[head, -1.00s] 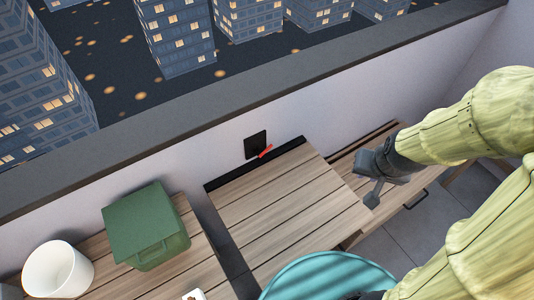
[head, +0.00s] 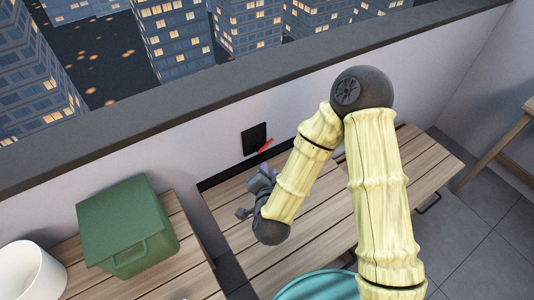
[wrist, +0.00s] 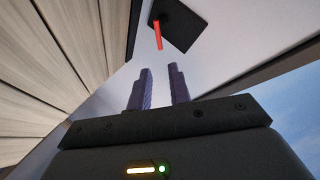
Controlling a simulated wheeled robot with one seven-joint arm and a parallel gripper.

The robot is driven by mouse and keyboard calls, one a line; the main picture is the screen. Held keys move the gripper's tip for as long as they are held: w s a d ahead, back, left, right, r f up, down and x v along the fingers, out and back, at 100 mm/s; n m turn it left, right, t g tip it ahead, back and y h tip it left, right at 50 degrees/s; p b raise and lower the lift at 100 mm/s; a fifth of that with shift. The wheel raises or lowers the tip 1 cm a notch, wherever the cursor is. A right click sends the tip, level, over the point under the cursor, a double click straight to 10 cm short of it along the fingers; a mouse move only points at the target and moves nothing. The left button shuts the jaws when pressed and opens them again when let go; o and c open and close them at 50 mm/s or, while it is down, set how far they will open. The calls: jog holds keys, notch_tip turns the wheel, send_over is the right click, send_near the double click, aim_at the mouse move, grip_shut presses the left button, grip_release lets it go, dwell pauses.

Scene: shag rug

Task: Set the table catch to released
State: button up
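The table catch is a black plate (head: 254,137) on the pale wall with a red lever (head: 265,145), just above the back edge of the slatted wooden table (head: 305,245). In the head view the lever slants up to the right. In the wrist view the plate (wrist: 186,27) and lever (wrist: 158,34) are at the top, ahead of the fingers. My gripper (head: 254,192) is over the table's back left part, below the catch and apart from it. Its two purple fingers (wrist: 160,78) are open, with an empty gap between them.
A green lidded box (head: 127,225) and a white pot (head: 32,272) stand on the wooden surface at left. A teal round top (head: 318,286) is at the front. A dark ledge runs above the wall.

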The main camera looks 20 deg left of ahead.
jog(key=s, duration=0.1)
jog(key=f+m+t, duration=0.1)
jog(key=s+b, duration=0.1)
jog(key=shift+s+a+f+m+t+h, duration=0.25)
jog(key=shift+s+a+m+t+h, duration=0.05)
jog(key=shift+m+h, duration=0.1)
jog(key=shift+w, duration=0.1)
jog(key=p, duration=0.1)
send_near(268, 145)
jog(key=x, duration=0.9)
jog(key=shift+p, duration=0.3)
